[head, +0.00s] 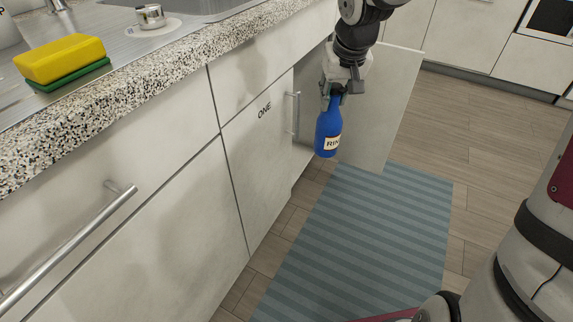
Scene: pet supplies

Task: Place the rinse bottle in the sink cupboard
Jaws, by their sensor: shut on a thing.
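The rinse bottle (327,128) is blue with a pale label whose visible letters read "RIN". It hangs nearly upright in the air, in front of an open cupboard door (378,115). My gripper (336,90) is shut on the bottle's neck from above. The sink cupboard is under the counter; its open door stands out to the right of the bottle. A second door (262,150), marked "ONE", is to the left. The cupboard's inside is mostly hidden behind my gripper and the door "ONE".
The speckled counter (120,85) holds a yellow and green sponge (62,62), a small metal piece (150,17) and the sink (195,8). A bar handle (295,115) juts out near the bottle. A striped blue-grey mat (365,240) covers the floor below.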

